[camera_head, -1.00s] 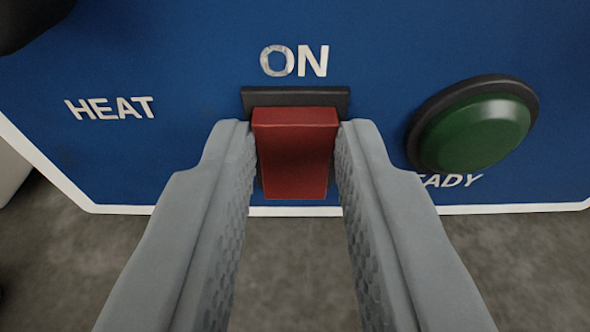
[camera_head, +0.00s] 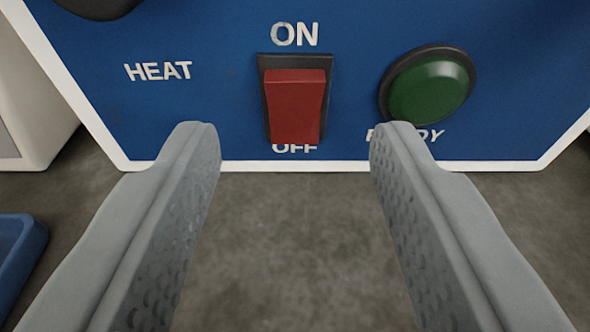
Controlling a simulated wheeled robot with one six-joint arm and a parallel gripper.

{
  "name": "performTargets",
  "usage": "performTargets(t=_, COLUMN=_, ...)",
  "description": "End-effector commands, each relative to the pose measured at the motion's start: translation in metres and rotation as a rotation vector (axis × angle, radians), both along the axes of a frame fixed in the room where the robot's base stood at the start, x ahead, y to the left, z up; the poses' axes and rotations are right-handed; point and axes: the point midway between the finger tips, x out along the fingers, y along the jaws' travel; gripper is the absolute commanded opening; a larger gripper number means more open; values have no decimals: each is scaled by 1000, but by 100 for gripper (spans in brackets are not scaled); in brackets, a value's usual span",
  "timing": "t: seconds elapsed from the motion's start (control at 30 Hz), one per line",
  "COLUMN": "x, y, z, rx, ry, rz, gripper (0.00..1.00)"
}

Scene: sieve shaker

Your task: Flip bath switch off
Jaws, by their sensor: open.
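The red rocker switch (camera_head: 296,104) sits in a black frame on the blue panel (camera_head: 220,110), between the white words ON above and OFF below. Its lower part covers the top of the OFF lettering and seems to stand out from the panel. My gripper (camera_head: 295,140) is open and empty. Its two grey fingers are spread wide, one to each side of the switch and lower in the picture, apart from it.
A green READY button (camera_head: 430,92) is right of the switch; the right fingertip overlaps its label. A black knob (camera_head: 98,6) is partly seen at top left. A blue tray edge (camera_head: 22,255) lies at lower left on grey surface (camera_head: 295,250).

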Motion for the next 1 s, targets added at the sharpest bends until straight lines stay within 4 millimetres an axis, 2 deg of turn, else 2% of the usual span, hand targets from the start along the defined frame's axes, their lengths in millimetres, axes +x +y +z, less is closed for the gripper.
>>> performTargets(t=0.6, x=-95, y=0, z=19, rx=0, ry=-1, rz=0, gripper=45)
performTargets(t=0.8, x=-117, y=0, z=24, rx=0, ry=-1, rz=0, gripper=45)
performTargets(t=1.0, x=-129, y=0, z=25, rx=0, ry=0, rz=0, gripper=45)
